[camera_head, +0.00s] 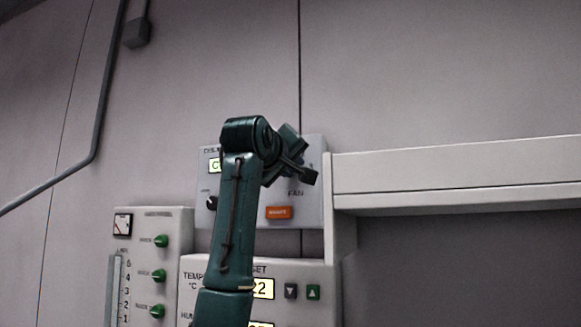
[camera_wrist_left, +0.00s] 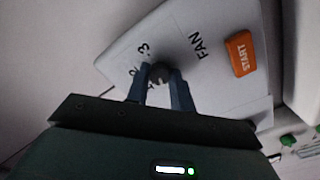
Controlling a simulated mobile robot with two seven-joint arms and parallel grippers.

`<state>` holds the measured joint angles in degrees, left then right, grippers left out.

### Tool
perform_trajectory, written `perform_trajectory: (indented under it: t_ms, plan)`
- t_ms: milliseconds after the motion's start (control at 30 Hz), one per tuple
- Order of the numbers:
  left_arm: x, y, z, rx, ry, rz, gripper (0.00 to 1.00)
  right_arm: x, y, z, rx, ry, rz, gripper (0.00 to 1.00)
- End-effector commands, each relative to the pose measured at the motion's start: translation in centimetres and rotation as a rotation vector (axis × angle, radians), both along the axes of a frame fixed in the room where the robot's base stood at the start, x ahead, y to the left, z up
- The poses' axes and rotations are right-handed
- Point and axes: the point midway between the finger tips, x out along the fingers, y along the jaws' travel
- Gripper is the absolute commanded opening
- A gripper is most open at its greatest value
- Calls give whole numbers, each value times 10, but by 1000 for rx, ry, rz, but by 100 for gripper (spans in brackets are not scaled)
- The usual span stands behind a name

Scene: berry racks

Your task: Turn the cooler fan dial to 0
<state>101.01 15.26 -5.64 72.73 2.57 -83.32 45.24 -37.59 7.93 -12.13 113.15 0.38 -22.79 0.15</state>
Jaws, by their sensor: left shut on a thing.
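The fan dial (camera_wrist_left: 161,72) is a small dark round knob on the pale cooler panel (camera_head: 314,218), beside the word FAN. My left gripper (camera_wrist_left: 160,82) is shut on it, with one finger on each side. The digit 3 shows near the dial in the left wrist view; other marks are partly covered by a finger, and I cannot tell the dial's setting. My right gripper is in neither view.
An orange START button (camera_head: 279,212) lies beside the dial, and a black knob (camera_head: 211,203) is at the panel's left. Below are a display box (camera_head: 315,275) with arrow buttons and a box (camera_head: 180,222) with green knobs. A pale shelf (camera_head: 450,170) juts out at right.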

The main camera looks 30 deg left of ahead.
Motion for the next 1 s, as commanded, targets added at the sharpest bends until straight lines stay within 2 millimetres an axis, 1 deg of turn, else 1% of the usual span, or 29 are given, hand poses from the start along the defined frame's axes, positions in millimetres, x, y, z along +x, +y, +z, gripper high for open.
perform_trajectory:
  t_ms: [200,400,600,1000]
  plan:
    - [0,0,1,-153,-40,-1,0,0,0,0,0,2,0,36]
    - [0,0,1,-245,-62,0,0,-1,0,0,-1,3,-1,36]
    - [0,0,1,-293,-74,1,0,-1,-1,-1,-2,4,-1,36]
    - [-1,0,2,-306,-77,1,0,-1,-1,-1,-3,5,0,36]
